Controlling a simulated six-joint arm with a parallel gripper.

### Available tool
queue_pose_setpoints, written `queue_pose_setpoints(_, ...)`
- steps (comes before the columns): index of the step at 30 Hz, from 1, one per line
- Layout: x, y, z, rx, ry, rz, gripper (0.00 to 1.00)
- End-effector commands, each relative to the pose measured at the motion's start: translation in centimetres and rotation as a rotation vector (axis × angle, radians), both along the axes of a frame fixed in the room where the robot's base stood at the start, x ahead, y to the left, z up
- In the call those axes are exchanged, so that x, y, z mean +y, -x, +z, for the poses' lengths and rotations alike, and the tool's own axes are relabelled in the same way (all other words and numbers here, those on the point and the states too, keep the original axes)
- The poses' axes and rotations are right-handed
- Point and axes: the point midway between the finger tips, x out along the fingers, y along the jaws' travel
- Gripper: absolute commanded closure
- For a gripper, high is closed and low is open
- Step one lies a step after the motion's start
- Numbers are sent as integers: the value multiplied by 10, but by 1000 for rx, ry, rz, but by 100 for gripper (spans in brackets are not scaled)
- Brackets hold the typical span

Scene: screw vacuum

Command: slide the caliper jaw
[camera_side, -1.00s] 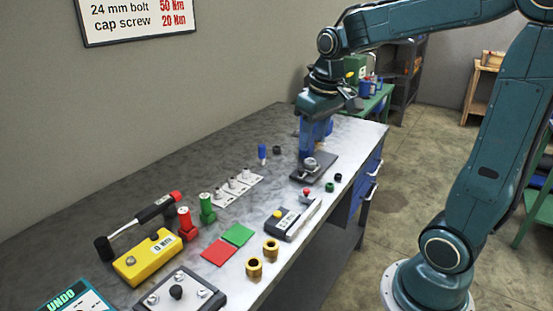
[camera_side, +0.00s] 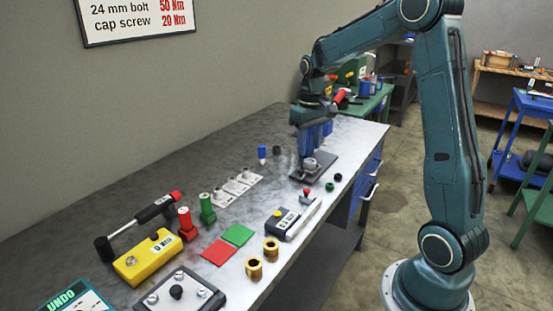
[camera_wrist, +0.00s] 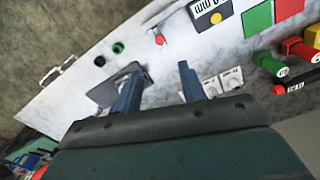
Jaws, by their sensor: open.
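The caliper (camera_side: 287,224) lies on the bench near its front edge, with a dark grey body, a small display, a yellow button and a pale bar. A red knob (camera_side: 306,190) stands at the bar's far end. The wrist view shows the caliper body (camera_wrist: 212,14) at the top and the red knob (camera_wrist: 159,39) to its left. My gripper (camera_side: 310,153) is over the far part of the bench, beyond the caliper and apart from it. Its two blue fingers (camera_wrist: 157,80) are spread, with nothing visibly held between them.
A dark plate with a metal fitting (camera_side: 301,176) lies below my gripper. Green and black rings (camera_side: 330,187) lie nearby. Red and green squares (camera_side: 237,235), brass nuts (camera_side: 271,250), a yellow box (camera_side: 135,266) and a blue-capped item (camera_side: 262,153) are also on the bench.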

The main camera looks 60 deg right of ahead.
Motion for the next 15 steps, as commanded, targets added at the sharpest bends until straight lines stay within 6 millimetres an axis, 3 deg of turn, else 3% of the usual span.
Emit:
queue_pose_setpoints(8, 1, 0, -17, 2, -1, 0, 59)
queue_pose_setpoints(15, 1, 0, -49, 3, -2, 0, 59)
